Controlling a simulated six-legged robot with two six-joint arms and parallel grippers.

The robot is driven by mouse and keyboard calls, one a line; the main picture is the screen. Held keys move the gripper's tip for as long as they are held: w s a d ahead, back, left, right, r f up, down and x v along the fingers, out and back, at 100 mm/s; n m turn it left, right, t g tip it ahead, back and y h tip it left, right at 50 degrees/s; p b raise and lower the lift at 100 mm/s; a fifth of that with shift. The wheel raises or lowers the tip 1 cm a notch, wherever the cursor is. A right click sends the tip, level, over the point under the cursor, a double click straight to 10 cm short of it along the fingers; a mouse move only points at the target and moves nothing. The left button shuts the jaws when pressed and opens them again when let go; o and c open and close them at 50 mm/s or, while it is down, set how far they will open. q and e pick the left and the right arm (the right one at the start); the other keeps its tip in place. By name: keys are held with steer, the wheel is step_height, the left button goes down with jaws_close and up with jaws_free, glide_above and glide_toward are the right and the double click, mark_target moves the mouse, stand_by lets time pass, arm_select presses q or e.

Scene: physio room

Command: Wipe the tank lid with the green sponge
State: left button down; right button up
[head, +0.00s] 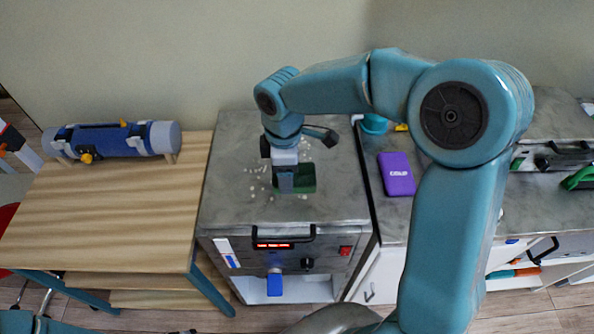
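The tank lid (235,196) is the grey metal top of a heated cabinet with a red display. White specks lie scattered on it, mostly left of and around the sponge. The dark green sponge (306,180) is at the middle of the lid, at lid level; whether its underside touches is hidden. My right gripper (286,182) points down from above and is shut on the green sponge, its fingers covering the sponge's left part. My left gripper is out of view; only a bit of teal arm shows at the bottom left.
A wooden table (110,215) with a blue cylinder (112,140) stands to the left. A grey counter to the right bears a purple box (396,174). A black handle (284,236) is on the cabinet's front edge. My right arm hides part of the counter.

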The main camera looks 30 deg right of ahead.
mark_target(298, 175)
steer(key=n, duration=0.3)
steer(key=shift+s+d+f, duration=0.2)
steer(key=shift+d, duration=0.15)
steer(key=shift+w+d+f+n, duration=0.1)
steer(key=shift+d+f+n, duration=0.1)
steer(key=shift+n, duration=0.9)
steer(key=shift+d+f+n, duration=0.1)
steer(key=shift+d+n, duration=0.15)
steer(key=shift+n, duration=0.65)
steer(key=shift+s+d+n, duration=0.25)
steer(key=shift+s+n, duration=0.05)
steer(key=shift+n, duration=0.2)
steer(key=shift+s+d+n, duration=0.1)
steer(key=shift+s+n, duration=0.15)
steer(key=shift+n, duration=0.05)
steer(key=shift+s, duration=0.15)
steer(key=shift+f+b, duration=0.3)
steer(key=shift+b, duration=0.1)
step_height(298, 175, down, 5)
steer(key=b, duration=0.4)
steer(key=shift+r, duration=0.2)
steer(key=shift+w+f+b, duration=0.3)
steer(key=shift+w+f, duration=0.05)
steer(key=shift+f, duration=0.15)
steer(key=shift+s+r, duration=0.15)
steer(key=shift+s, duration=0.05)
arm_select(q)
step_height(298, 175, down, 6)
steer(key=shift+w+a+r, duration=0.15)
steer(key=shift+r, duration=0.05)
